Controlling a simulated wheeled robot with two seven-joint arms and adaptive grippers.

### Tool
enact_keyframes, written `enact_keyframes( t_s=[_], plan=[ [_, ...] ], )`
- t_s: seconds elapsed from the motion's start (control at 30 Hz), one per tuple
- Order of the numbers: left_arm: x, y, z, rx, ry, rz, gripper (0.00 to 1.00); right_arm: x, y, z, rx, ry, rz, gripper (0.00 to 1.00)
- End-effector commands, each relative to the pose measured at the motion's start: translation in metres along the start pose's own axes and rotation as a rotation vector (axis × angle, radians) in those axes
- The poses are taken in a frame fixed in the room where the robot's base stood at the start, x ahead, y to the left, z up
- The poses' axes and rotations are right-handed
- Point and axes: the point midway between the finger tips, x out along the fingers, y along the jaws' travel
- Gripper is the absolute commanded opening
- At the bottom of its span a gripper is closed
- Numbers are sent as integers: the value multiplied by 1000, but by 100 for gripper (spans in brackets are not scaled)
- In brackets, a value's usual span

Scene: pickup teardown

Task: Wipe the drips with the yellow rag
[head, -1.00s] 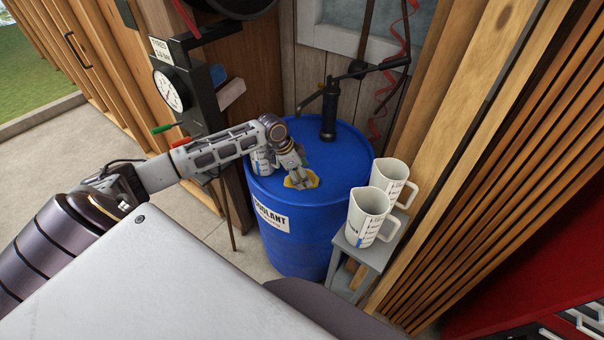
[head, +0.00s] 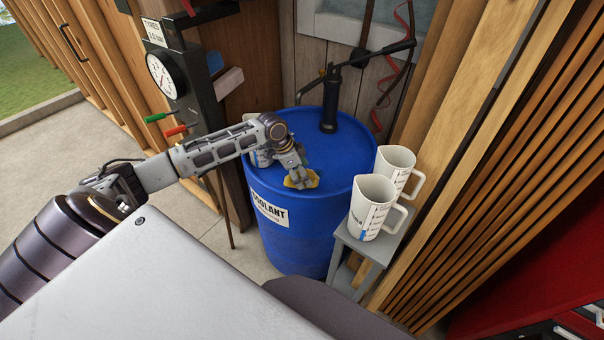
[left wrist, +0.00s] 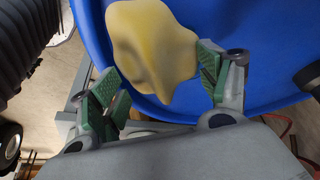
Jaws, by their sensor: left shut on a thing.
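The yellow rag (head: 298,183) is at the top of the blue coolant drum (head: 300,238), near its front edge. My left gripper (head: 301,176) is shut on the rag and points down at the lid. In the left wrist view the bunched rag (left wrist: 150,45) shows between and beyond the fingertips, with the blue drum (left wrist: 262,70) behind it. I cannot make out clear drips on the lid; the rag and gripper cover part of it. My right gripper is not in view.
A black hand pump (head: 330,105) rises from the back of the lid. A measuring jug (head: 262,157) stands behind my left wrist, partly hidden. Two white jugs (head: 370,210) (head: 396,165) stand on a grey stand (head: 362,245) right of the drum. A gauge post (head: 185,90) stands left.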

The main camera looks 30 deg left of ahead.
Motion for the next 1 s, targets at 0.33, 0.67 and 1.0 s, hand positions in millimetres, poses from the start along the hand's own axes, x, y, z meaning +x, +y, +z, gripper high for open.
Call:
enact_keyframes(
  t_s=[0.33, 0.67, 1.0],
  plan=[
    [7, 0, 3, 0, 0, 0, 57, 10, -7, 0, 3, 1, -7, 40],
    [8, 1, 4, 0, -2, 2, 57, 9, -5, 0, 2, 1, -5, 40],
    [9, 1, 5, 0, -3, 3, 57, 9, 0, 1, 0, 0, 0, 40]
  ],
)
